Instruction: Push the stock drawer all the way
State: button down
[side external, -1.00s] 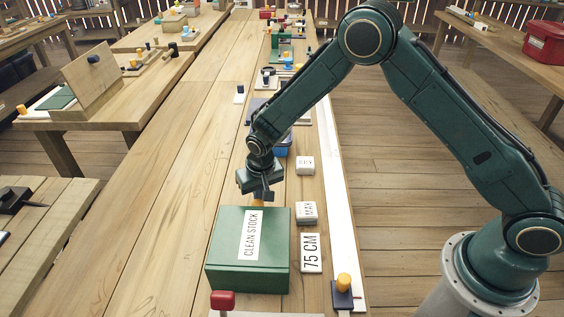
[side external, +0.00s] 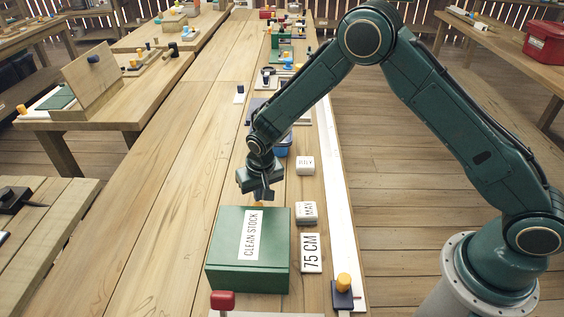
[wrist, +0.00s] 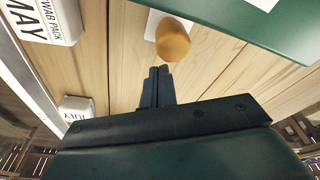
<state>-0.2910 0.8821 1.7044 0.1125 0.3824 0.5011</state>
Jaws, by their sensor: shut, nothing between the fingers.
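The green box (side external: 228,262) labelled "CLEAN STOCK" stands near the front of the bench in the side external view. An orange knob (wrist: 173,42) on a pale plate (wrist: 153,25) shows beside the green box (wrist: 235,22) in the wrist view. How far the drawer stands out cannot be told. In the side external view the knob is mostly hidden at the box's far edge, below my gripper (side external: 264,194). My gripper (wrist: 157,80) is shut and empty, its fingertips close to the knob with a small gap in the wrist view.
White labelled blocks (side external: 306,165) and the "75 CM" block (side external: 311,252) lie right of the box. A pale rail (side external: 341,200) with a yellow-knobbed slider (side external: 343,285) runs along the bench's right edge. A red knob (side external: 222,299) is in front. The bench left of the box is clear.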

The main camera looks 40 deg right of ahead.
jog(key=shift+w+d, duration=0.15)
notch_tip(320, 180, up, 7)
dwell(1.4)
